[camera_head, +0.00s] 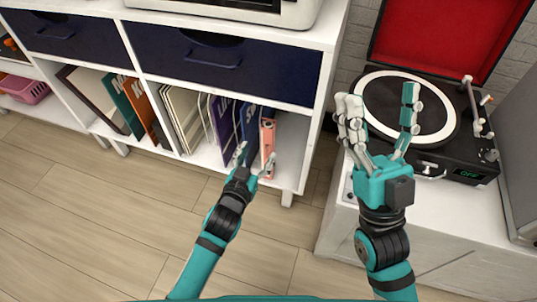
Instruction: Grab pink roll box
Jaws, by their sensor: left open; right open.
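The pink roll box (267,137) stands upright in the lower cubby of the white shelf, at the right end of a row of records or books. My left gripper (254,159) is open in front of that cubby. Its right finger overlaps the lower part of the pink box, and its left finger is before the blue spines (247,122). I cannot tell whether it touches the box. My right gripper (379,110) is open and empty, held up in front of the record player.
The record player (446,164) with a red-lined open lid sits on a white cabinet at right. Dark blue drawers (228,62) are above the cubbies. A pink basket (27,88) is at far left. The cubby right of the box is empty, and the wood floor is clear.

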